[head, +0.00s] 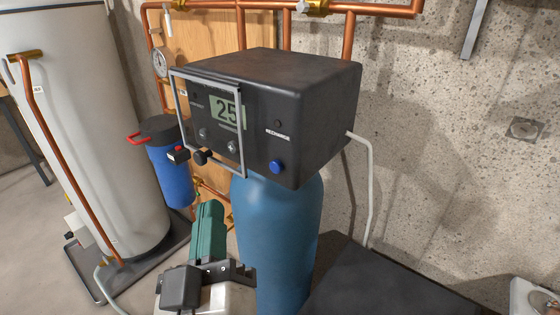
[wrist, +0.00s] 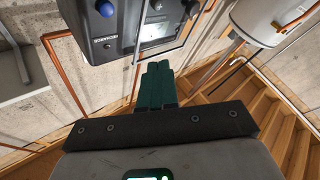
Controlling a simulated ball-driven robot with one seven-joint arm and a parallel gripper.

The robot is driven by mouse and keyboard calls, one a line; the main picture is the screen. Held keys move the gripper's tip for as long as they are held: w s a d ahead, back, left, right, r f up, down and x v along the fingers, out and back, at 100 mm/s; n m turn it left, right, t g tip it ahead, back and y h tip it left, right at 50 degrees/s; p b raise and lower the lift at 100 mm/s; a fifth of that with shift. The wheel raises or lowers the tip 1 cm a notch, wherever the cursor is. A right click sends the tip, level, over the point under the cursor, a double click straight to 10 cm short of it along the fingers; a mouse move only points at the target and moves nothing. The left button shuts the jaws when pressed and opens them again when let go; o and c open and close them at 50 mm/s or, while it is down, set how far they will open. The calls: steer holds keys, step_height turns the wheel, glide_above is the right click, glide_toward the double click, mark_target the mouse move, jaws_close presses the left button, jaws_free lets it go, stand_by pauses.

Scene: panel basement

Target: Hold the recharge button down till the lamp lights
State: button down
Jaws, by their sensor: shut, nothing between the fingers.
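The black control box (head: 315,90) sits on top of a blue tank. Its blue round recharge button (head: 276,166) is low on the right of the front face, and it also shows at the top of the wrist view (wrist: 105,8). Above it are the RECHARGE label (head: 277,134) and a small dark lamp (head: 278,123), which looks unlit. My gripper (head: 210,207) has its green fingers shut and empty. It is below and left of the button in the head view, apart from it. The fingers also show in the wrist view (wrist: 158,68).
A grey square frame (head: 242,130) stands in front of the display (head: 228,110), which reads 25, left of the button. The blue tank (head: 275,235) is under the box. A blue filter canister (head: 168,170) and a white cylinder (head: 85,120) with copper pipes stand at left.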

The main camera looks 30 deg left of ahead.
mark_target(276, 167)
steer(key=shift+w, duration=0.1)
steer(key=w+p, duration=0.2)
steer(key=w, duration=0.6)
steer(key=shift+w+d, duration=0.3)
steer(key=shift+d, duration=0.05)
stand_by(1.9)
steer(key=shift+w, duration=0.45)
steer(key=shift+w+d, duration=0.1)
steer(key=shift+w, duration=0.3)
stand_by(2.2)
stand_by(1.2)
steer(key=shift+s, duration=0.85)
